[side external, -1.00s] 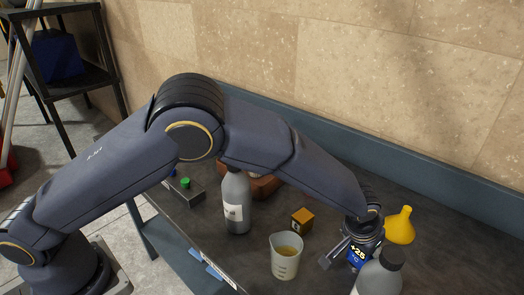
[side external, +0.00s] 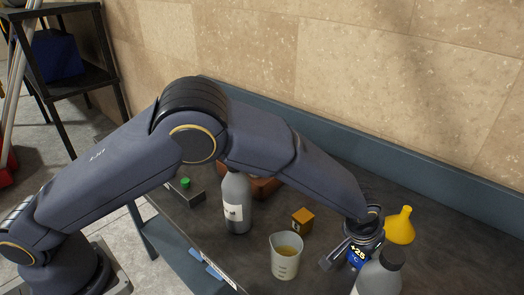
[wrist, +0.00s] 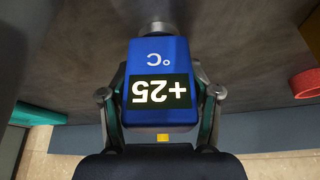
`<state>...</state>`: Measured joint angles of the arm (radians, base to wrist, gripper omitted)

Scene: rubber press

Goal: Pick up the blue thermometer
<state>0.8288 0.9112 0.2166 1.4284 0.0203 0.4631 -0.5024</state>
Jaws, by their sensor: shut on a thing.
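The blue thermometer (wrist: 160,52) fills the middle of the wrist view, with a dark display reading +25 °C upside down. My gripper (wrist: 160,88) has one finger on each side of its body and is shut on it. In the side external view the thermometer (side external: 354,263) is at the lower right, partly covered by my gripper (side external: 355,248) and by a grey bottle in front. Whether its lower end touches the table cannot be seen.
A beaker (side external: 285,262), an orange box (side external: 302,222), another grey bottle (side external: 237,207) and a green-button box (side external: 187,194) are left.

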